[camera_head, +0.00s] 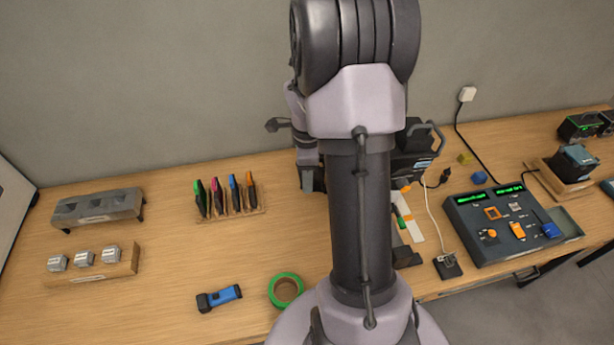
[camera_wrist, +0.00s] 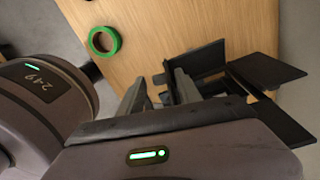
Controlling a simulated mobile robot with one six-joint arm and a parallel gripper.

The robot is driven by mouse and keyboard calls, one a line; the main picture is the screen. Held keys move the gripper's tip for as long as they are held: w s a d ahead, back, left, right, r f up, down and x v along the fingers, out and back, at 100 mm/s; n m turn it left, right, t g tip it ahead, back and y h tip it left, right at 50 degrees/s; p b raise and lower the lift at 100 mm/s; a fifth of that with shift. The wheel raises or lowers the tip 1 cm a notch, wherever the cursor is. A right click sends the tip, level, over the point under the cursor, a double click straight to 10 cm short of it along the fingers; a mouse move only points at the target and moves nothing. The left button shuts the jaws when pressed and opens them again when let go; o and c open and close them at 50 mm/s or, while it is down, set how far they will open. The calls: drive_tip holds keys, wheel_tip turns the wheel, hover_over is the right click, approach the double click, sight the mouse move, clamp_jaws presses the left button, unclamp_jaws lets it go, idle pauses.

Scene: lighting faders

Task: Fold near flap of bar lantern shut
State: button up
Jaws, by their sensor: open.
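The bar lantern (camera_head: 412,165) is a black box-like lamp standing behind my arm in the head view, which hides much of it. In the wrist view its dark flaps stick out: one at the top (camera_wrist: 200,58), one at the upper right (camera_wrist: 268,70) and one at the lower right (camera_wrist: 284,122). I cannot tell for certain which is the near flap. My gripper (camera_wrist: 158,82) is open, its two grey fingers apart, beside the lantern's left side in the wrist view. I cannot tell whether a finger touches a flap. The gripper's wrist housing hides the lantern's lower part.
A green tape roll (camera_head: 286,290) and a blue torch (camera_head: 219,298) lie near the table's front edge. A rack of coloured clips (camera_head: 230,214) stands behind. A control panel (camera_head: 500,222) and a cabled plug box (camera_head: 447,266) are right of my arm. Clear wood lies around the torch.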

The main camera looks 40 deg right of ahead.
drive_tip(key=shift+c, duration=0.2)
clamp_jaws()
drive_tip(key=shift+f+n, duration=0.1)
drive_tip(key=shift+n, duration=0.2)
drive_tip(key=s+d+n+t+b, duration=0.1)
drive_tip(key=s+d+n+b, duration=0.2)
drive_tip(key=n, duration=1.6)
drive_tip(key=shift+s+f+t+b, duration=0.15)
drive_tip(key=shift+s+t+b, duration=0.15)
drive_tip(key=shift+s+b, duration=1.05)
drive_tip(key=shift+s+n, duration=0.15)
drive_tip(key=shift+n, duration=0.15)
